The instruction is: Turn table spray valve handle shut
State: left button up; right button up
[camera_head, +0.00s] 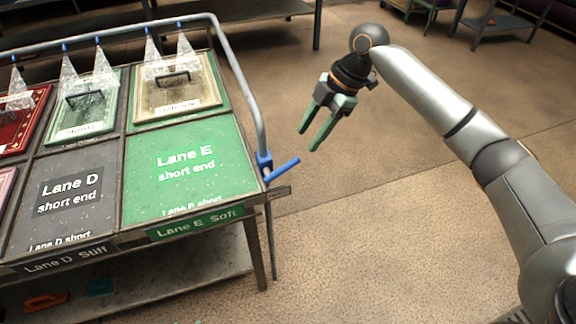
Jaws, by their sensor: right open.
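The spray valve handle (283,169) is a blue lever at the right front corner of the table. It sits on a blue valve body on the grey spray pipe (243,82) and sticks out to the right, slanting upward. My right gripper (311,141) is open and empty, above and to the right of the handle, with its green fingers pointing down-left. It is apart from the handle. Several nozzles on the pipe send down clear cone-shaped sprays (190,58). My left gripper is not in view.
The table has a green Lane E panel (190,165) and a grey Lane D panel (66,190). Framed rugs (178,90) lie under the sprays. A lower shelf (190,275) holds an orange item (45,301). Bare floor lies right of the table; other tables stand behind.

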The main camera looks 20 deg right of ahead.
aim_at(291, 162)
jog(key=x, duration=1.2)
jog(key=shift+w+b, duration=0.15)
jog(key=shift+b, duration=0.25)
jog(key=shift+r, duration=0.1)
grip_shut()
dwell(0.7)
